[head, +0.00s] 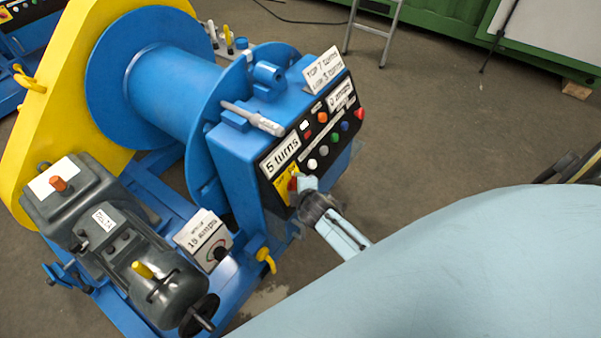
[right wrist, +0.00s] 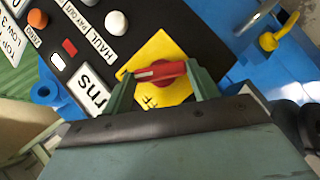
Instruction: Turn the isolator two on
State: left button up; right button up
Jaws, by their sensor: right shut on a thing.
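The isolator is a red rotary handle (right wrist: 160,72) on a yellow plate (right wrist: 152,50) at the lower left corner of the black control panel (head: 318,128). In the head view the yellow plate (head: 286,184) is partly hidden by my right gripper (head: 304,188). In the right wrist view my right gripper (right wrist: 160,84) has one finger at each end of the red handle and is shut on it. The handle lies nearly level across that picture. My left gripper is not in view.
The panel carries several coloured buttons (head: 322,117) and a "5 turns" label (head: 281,155) near the isolator. A blue winch drum (head: 165,95), a grey motor (head: 150,275) and a yellow hook (head: 265,259) are close by. The floor (head: 440,110) to the right is mostly clear.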

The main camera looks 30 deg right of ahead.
jog(key=shift+w+d+r+m+g+y+p, duration=0.15)
jog(key=shift+r+m+g+y+p, duration=0.15)
jog(key=shift+m+g+p, duration=0.65)
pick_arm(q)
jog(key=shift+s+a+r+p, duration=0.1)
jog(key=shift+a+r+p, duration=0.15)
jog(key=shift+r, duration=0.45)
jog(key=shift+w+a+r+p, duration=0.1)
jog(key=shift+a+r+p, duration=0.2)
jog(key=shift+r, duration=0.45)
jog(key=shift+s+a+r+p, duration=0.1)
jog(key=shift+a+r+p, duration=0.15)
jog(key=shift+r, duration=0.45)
pick_arm(e)
jog(key=shift+f+t, duration=0.1)
jog(key=shift+t, duration=0.15)
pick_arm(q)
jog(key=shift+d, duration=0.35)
pick_arm(e)
jog(key=o, duration=1)
pick_arm(q)
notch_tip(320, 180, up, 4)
jog(key=p, duration=0.4)
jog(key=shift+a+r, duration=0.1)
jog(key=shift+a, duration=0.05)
pick_arm(e)
jog(key=v, duration=1.3)
jog(key=shift+d, duration=0.15)
